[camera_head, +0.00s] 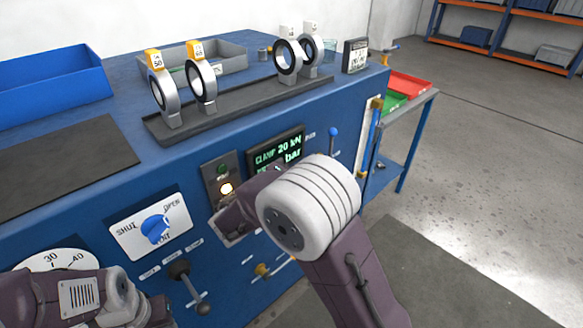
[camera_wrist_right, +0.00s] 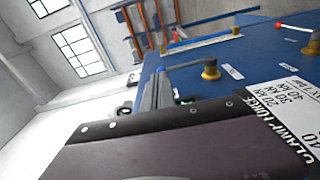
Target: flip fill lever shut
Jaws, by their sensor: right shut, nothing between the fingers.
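The blue bench front carries several levers, and I cannot read which is marked fill. A black-knobbed lever (camera_head: 187,276) slants down to the right at the lower middle. A yellow valve fitting (camera_head: 262,270) is to its right, partly hidden by my right arm. A blue-knobbed lever (camera_head: 333,133) stands upright farther right. In the right wrist view, a grey lever on a brass hub (camera_wrist_right: 210,72) lies just beyond my gripper. My right gripper (camera_head: 230,232) is shut and empty, close to the panel, its tips largely hidden. My left arm shows at bottom left; its fingers are out of sight.
A blue OPEN/SHUT knob (camera_head: 155,229) is on the panel left of my right gripper. A lit display (camera_head: 278,149) is above it. Ring-shaped valve bodies stand in a black rack (camera_head: 240,108) on the bench. A side cart with a red tray (camera_head: 410,86) stands at right; floor beyond is open.

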